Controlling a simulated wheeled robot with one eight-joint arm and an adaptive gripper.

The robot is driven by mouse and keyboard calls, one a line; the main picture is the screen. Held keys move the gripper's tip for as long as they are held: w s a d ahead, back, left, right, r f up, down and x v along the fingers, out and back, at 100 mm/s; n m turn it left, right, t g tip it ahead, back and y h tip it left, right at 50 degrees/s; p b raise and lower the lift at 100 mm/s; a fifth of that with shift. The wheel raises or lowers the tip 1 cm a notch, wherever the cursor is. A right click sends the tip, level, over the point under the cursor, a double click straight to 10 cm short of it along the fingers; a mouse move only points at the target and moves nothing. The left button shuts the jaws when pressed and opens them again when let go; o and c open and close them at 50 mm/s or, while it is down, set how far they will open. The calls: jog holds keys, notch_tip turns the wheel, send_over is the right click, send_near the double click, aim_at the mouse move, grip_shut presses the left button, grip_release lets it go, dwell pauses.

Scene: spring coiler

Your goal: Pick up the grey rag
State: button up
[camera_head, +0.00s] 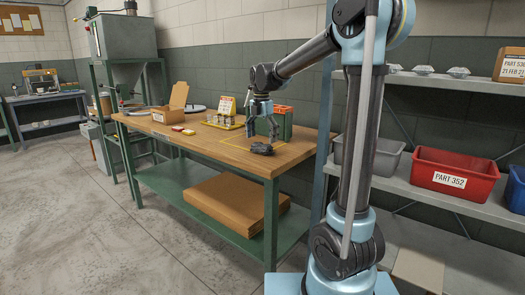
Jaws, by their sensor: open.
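The grey rag (262,148) is a dark, crumpled lump on the wooden top of the workbench (215,150), near its right front corner. My gripper (262,136) is open and points down just above the rag. Its fingers appear apart, with nothing between them. From this view I cannot tell whether the fingertips touch the rag.
A green box (284,123) stands just behind my gripper. At right, a shelf holds a red bin (452,172) and a grey bin (385,155).

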aim_at(262, 142)
jog(key=shift+d+f, duration=0.1)
jog(key=shift+f, duration=1.55)
jog(key=c, duration=1)
jog(key=shift+r, duration=0.2)
